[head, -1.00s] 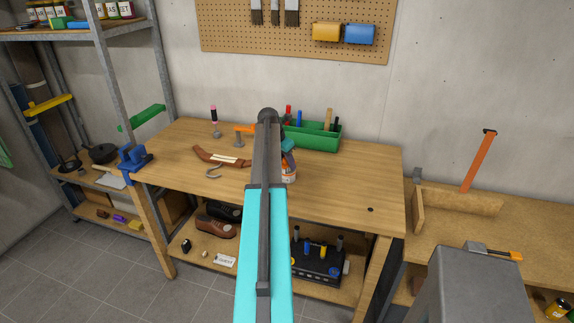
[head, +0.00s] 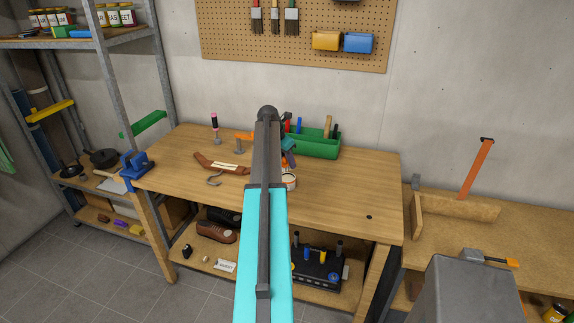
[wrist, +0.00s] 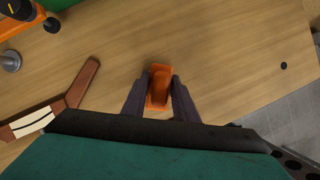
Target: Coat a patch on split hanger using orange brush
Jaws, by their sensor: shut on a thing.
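My gripper (wrist: 157,86) is shut on the orange brush (wrist: 160,84), whose handle shows between the two dark fingers in the wrist view. The brush's lower end is hidden. In the head view my arm covers most of the gripper. The split hanger (head: 203,163) is brown wood with a pale patch near its middle and a metal hook, lying on the workbench left of my arm. In the wrist view the hanger (wrist: 79,84) lies to the left, apart from the gripper.
A green tool box (head: 322,145) stands at the back of the workbench (head: 340,190). A blue vise (head: 135,168) sits at the left edge. The bench's right side is mostly clear.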

